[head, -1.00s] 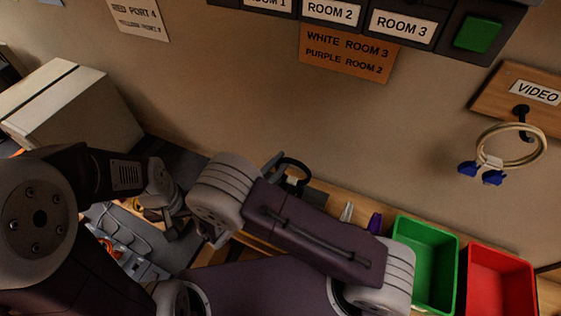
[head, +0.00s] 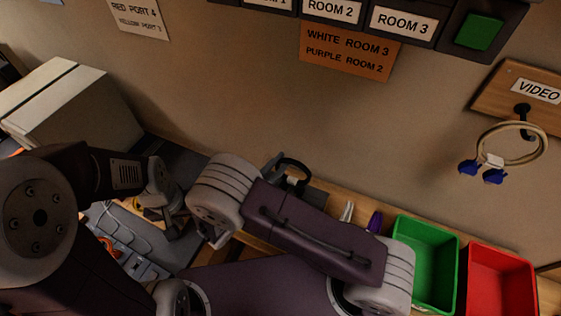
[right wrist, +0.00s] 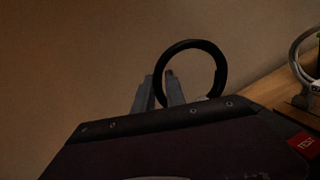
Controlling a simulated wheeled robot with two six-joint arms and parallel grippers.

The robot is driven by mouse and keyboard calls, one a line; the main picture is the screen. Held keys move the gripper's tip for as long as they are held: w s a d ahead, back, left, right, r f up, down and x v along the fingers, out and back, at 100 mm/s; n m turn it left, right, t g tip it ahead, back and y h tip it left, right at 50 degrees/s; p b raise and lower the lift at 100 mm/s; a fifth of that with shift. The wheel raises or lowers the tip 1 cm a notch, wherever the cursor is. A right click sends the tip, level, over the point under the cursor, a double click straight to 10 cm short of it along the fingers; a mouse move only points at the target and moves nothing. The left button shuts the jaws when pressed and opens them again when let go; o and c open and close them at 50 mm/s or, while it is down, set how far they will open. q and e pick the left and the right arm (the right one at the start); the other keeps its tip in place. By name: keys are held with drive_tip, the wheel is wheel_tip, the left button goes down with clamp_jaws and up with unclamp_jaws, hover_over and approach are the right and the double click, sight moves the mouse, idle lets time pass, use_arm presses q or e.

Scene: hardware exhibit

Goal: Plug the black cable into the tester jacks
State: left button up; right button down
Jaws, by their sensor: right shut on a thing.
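The black cable (head: 294,162) forms a loop near the wall, above the back of the bench, in the head view. In the right wrist view the cable loop (right wrist: 221,66) stands up beside the fingertips. My right gripper (right wrist: 162,82) is shut on the cable; in the head view my forearm partly hides it. My left gripper (head: 172,222) hangs low at the left, away from the cable; its fingers are too unclear to judge. A dark block with a red label (right wrist: 304,144) shows at the right of the right wrist view; I cannot tell whether it is the tester. No jacks are clearly visible.
A green bin (head: 427,262) and a red bin (head: 502,285) stand at the right. A pale box (head: 72,105) stands at the left. A beige cable with blue plugs (head: 520,128) hangs under the VIDEO sign. A panel with thin cables (head: 130,240) lies at lower left.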

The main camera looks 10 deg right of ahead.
drive_tip(key=shift+f+b, duration=0.45)
drive_tip(key=shift+f, duration=0.3)
idle(1.2)
idle(0.4)
drive_tip(key=c, duration=0.7)
unclamp_jaws()
drive_tip(key=shift+o, duration=0.2)
